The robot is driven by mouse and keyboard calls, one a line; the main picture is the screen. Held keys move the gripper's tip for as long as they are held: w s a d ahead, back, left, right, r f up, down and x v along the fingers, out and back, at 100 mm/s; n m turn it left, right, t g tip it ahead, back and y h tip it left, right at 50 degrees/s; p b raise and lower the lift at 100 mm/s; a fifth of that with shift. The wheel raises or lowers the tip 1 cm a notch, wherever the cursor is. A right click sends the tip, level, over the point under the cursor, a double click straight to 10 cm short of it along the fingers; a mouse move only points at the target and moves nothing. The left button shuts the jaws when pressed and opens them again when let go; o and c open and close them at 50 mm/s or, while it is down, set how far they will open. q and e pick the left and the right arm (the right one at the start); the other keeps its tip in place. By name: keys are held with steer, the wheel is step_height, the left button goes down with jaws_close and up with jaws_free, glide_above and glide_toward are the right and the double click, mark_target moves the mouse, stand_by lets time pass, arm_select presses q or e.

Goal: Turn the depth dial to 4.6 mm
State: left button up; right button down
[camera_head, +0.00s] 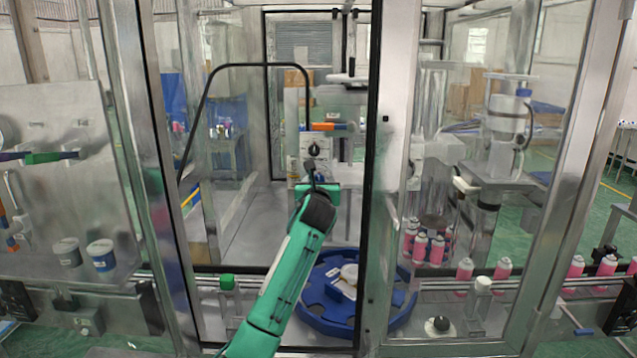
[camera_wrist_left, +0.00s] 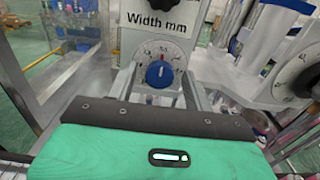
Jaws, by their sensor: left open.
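A blue knob (camera_wrist_left: 158,74) sits on a white round scale in the left wrist view, on a pale panel. A black knob (camera_wrist_left: 165,3) is above it, with the label "Width mm" between them; no depth label is readable. In the head view a black dial (camera_head: 314,149) shows on the white panel above my gripper. My left gripper (camera_head: 312,172) is at the panel's lower part and hides what is behind it. In the wrist view its grey fingers are apart, one on each side of the blue knob; contact cannot be told. The scale's fine marks are too small to read.
Another dial (camera_wrist_left: 304,76) stands at the right of the wrist view. A blue round carrier (camera_head: 322,315) lies below my left arm. Metal frame posts (camera_head: 392,150) and glass panels flank the opening. Several pink cans (camera_head: 437,250) stand at the right.

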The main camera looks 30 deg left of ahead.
arm_select(q)
steer(key=c, duration=1)
